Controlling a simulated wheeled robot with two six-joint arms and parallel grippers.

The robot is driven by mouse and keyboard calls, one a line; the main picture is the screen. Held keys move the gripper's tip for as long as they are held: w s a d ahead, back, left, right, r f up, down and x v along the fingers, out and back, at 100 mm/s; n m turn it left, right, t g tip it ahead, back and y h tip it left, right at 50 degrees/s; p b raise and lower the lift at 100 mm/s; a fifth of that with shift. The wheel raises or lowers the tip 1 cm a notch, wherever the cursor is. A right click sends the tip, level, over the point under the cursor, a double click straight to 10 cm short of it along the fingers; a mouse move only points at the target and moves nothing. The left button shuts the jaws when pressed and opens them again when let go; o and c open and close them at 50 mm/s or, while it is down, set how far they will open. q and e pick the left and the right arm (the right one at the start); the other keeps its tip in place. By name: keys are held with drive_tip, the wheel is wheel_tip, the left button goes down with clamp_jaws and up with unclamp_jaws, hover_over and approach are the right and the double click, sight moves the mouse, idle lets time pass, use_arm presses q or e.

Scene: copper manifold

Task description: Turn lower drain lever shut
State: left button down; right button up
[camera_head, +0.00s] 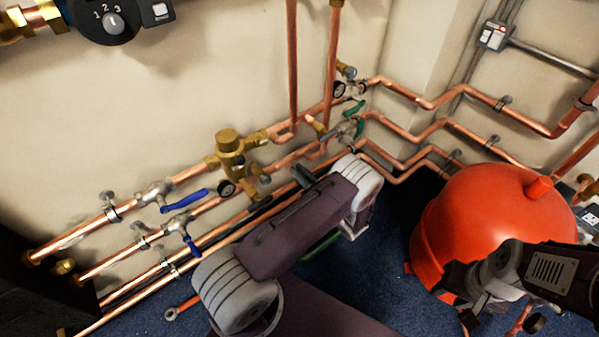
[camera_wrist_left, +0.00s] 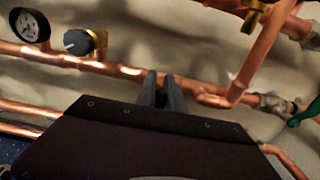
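Green levers sit on the right-hand valves of the pipe run in the head view: an upper one (camera_head: 355,109) and a lower one (camera_head: 359,128). A green lever (camera_wrist_left: 305,114) also shows at the right edge of the left wrist view. I cannot tell which lever is the lower drain lever. My left gripper (camera_head: 303,176) is in front of the lower pipes, left of and below the green levers. In the left wrist view its fingers (camera_wrist_left: 161,88) stand a narrow gap apart, with nothing between them. My right gripper (camera_head: 474,312) is low beside the red tank; its fingers are unclear.
Two blue levers, an upper (camera_head: 185,201) and a lower (camera_head: 192,246), are on the left-hand valves. A brass valve (camera_head: 230,145) and copper pipes run along the wall. A red tank (camera_head: 470,215) stands at the right. Blue carpet (camera_head: 385,265) is clear between my left arm and the tank.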

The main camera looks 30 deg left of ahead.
use_arm(q)
drive_tip(key=shift+m, duration=0.3)
drive_tip(key=m, duration=0.1)
drive_tip(key=m+p, duration=0.1)
drive_tip(key=m, duration=0.1)
drive_tip(key=shift+w+d+f+m, duration=0.1)
drive_tip(key=shift+w+d+m, duration=0.1)
drive_tip(key=shift+w+m, duration=0.15)
drive_tip(key=shift+w+d+f+m+b, duration=0.15)
drive_tip(key=shift+w+f+m, duration=0.25)
drive_tip(key=shift+m, duration=1.95)
drive_tip(key=shift+w+d+f+m+b, duration=0.15)
drive_tip(key=shift+f+m, duration=0.35)
drive_tip(key=shift+m, duration=1.85)
drive_tip(key=shift+w+d+f+m+b, duration=0.15)
drive_tip(key=shift+w+f+m, duration=0.25)
drive_tip(key=shift+m, duration=1.95)
drive_tip(key=shift+s+a+f, duration=0.1)
drive_tip(key=shift+s, duration=0.05)
drive_tip(key=c, duration=1.5)
unclamp_jaws()
drive_tip(key=shift+o, duration=0.2)
